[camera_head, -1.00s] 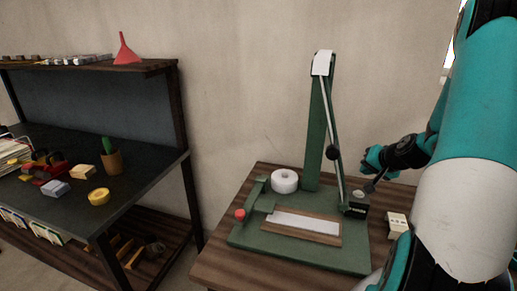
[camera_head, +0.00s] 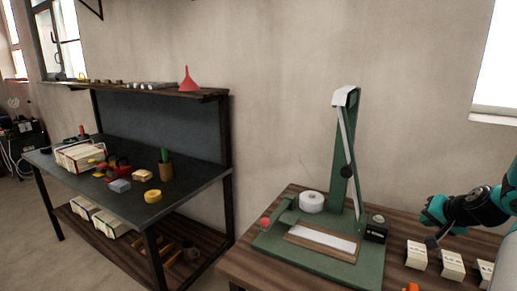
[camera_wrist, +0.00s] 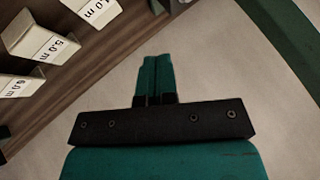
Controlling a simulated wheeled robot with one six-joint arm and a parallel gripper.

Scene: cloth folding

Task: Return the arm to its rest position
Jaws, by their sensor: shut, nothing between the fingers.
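My gripper shows in the wrist view (camera_wrist: 156,70) with its two teal fingers pressed together and nothing between them. In the head view my teal and black arm (camera_head: 475,208) reaches in from the right edge, its end above the right part of the wooden table (camera_head: 240,262). The end is to the right of a green stand (camera_head: 345,187) and apart from it. White labelled blocks (camera_head: 416,254) stand on the table below the arm. They also show at the upper left of the wrist view (camera_wrist: 40,40). The upper arm is mostly out of frame.
The green stand's base (camera_head: 300,262) carries a pale strip, and a white roll (camera_head: 311,201) sits beside it. The wall behind is bare.

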